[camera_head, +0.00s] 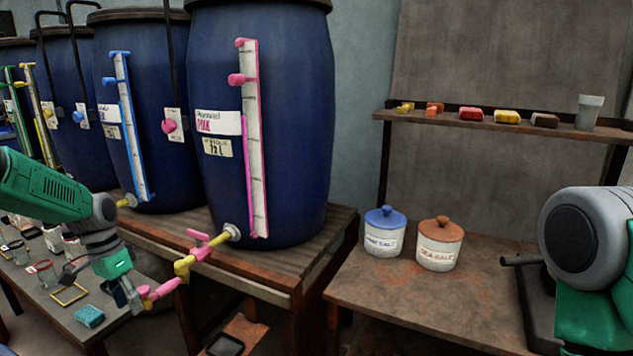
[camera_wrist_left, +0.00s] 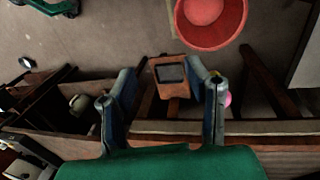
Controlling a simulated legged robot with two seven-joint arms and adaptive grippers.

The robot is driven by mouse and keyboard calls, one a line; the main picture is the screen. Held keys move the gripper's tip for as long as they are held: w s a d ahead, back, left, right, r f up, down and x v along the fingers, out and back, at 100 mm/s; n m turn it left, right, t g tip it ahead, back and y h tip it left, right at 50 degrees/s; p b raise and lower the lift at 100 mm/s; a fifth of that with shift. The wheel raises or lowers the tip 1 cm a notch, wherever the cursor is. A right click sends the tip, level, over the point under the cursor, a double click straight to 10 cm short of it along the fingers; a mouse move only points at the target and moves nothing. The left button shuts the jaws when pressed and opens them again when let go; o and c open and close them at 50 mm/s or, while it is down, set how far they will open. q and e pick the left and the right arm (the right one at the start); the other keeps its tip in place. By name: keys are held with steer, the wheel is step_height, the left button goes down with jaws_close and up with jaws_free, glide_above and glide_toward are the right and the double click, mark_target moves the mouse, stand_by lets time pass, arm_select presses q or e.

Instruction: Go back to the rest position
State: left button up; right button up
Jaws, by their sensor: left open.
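My left arm comes in from the left in the head view. Its left gripper (camera_head: 128,296) hangs low in front of the pink-labelled vat (camera_head: 290,120), near the vat's yellow and pink tap (camera_head: 190,262). In the left wrist view the left gripper (camera_wrist_left: 162,72) has its two fingers spread wide, with nothing between them. From the head view alone I cannot tell whether it touches the tap. At the right edge a large grey and green part of my right arm shows; my right gripper is not in view.
Several blue vats line the left bench (camera_head: 330,225). A low table with glasses and a teal sponge (camera_head: 90,316) is below. Blue-lidded (camera_head: 384,238) and brown-lidded (camera_head: 439,250) jars stand right. A shelf (camera_head: 480,122) holds small blocks. A red bucket (camera_wrist_left: 236,32) shows in the wrist view.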

arm_select(q)
steer(key=s+d+f+n, duration=0.2)
steer(key=s+d+f, duration=1.25)
steer(key=f, duration=0.25)
steer(key=s+d+n+t+y, duration=0.1)
steer(key=s+d, duration=0.1)
steer(key=s, duration=2)
steer(key=shift+s+f+n+y, duration=0.3)
steer(key=shift+n+y, duration=0.1)
steer(key=shift+w, duration=0.1)
steer(key=shift+c, duration=0.4)
